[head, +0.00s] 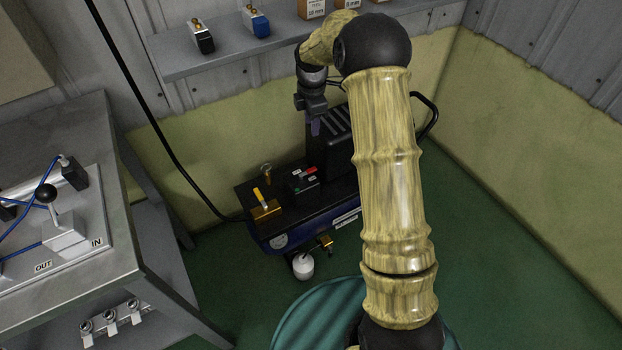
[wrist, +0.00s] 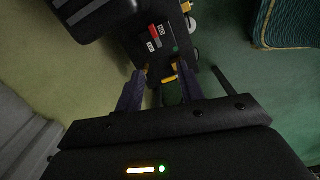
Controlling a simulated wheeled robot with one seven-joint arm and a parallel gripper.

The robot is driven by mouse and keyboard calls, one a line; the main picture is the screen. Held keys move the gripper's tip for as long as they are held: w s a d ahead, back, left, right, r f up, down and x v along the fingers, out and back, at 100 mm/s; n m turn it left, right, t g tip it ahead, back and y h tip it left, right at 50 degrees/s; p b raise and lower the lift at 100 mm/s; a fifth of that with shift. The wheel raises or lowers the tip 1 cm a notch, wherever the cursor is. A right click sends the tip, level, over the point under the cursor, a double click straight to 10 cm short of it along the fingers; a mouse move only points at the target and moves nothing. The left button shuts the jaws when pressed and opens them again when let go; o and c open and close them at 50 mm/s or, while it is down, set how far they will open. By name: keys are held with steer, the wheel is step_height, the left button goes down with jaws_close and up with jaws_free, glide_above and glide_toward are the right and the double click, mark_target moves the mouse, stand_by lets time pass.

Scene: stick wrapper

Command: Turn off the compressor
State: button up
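The compressor (head: 330,205) is a dark blue and black machine on the green floor, partly hidden by my arm. On its top is a small panel with a red switch part (head: 310,170) and a green part (head: 297,188), with small labels. A yellow-handled brass valve (head: 262,197) stands at its left end. My gripper (head: 314,127) hangs above the compressor, beside its black ribbed cover. In the wrist view its two fingers (wrist: 162,72) are apart with nothing held. The red part (wrist: 155,34) lies beyond the fingertips, and the yellow handle (wrist: 169,78) shows between the fingers.
A grey workbench (head: 105,275) with a lever panel stands at the left. A wall shelf (head: 225,50) with small boxes runs behind the compressor. A black hose (head: 150,110) comes down to the valve. A teal ribbed object (head: 310,315) stands in front. Green floor is open at the right.

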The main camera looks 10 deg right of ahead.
steer(key=n+b, duration=0.2)
glide_above(311, 170)
step_height(311, 170, down, 4)
steer(key=shift+w+f+p, duration=0.15)
steer(key=shift+f+p, duration=0.05)
steer(key=shift+p, duration=0.1)
step_height(311, 170, down, 18)
steer(key=b, duration=0.4)
steer(key=shift+r+b, duration=0.25)
steer(key=shift+b, duration=0.1)
jaws_close()
